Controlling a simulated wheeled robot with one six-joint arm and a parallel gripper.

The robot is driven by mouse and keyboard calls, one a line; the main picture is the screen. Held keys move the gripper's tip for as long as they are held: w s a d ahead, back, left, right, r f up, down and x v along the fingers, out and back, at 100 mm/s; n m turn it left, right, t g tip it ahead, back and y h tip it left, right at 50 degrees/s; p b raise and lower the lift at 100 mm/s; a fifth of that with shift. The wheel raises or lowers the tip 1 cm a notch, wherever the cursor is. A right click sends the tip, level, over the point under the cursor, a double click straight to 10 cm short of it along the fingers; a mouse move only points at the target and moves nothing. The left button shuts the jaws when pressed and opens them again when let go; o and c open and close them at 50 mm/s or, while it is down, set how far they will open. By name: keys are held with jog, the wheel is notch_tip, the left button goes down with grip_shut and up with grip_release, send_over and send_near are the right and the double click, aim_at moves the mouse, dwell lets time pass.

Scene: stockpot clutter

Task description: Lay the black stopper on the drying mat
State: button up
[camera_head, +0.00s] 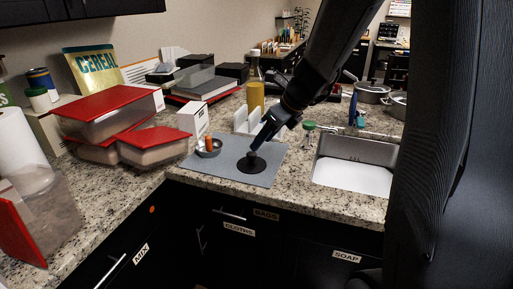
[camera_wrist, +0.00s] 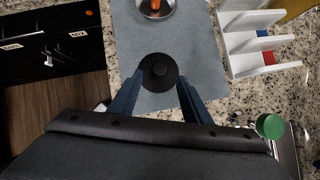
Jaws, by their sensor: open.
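The black stopper (camera_head: 250,166) is a round flat disc with a raised knob in the middle. It lies on the grey drying mat (camera_head: 225,175), near the mat's front edge. It also shows in the wrist view (camera_wrist: 158,71). My gripper (camera_head: 256,149) is just above the stopper. In the wrist view its two blue fingers (camera_wrist: 157,85) are spread on either side of the stopper's lower part, with nothing held between them. I cannot tell whether the fingertips touch the stopper.
A metal bowl (camera_head: 209,148) with an orange item sits on the mat's left part. A white rack (camera_head: 246,121) stands behind the mat. Red-lidded containers (camera_head: 103,112) crowd the left.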

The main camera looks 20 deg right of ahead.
jog(key=v, duration=0.5)
jog(key=s+a+f+n+g+h, duration=0.2)
jog(key=s+f+n, duration=0.4)
jog(key=n, duration=0.8)
jog(key=s+a+f+n+g+h, duration=0.1)
jog(key=s+f+n, duration=0.5)
jog(key=s+n, duration=0.7)
jog(key=shift+a+n+g+h, duration=0.4)
jog(key=shift+a+n+g, duration=0.25)
jog(key=shift+n, duration=0.35)
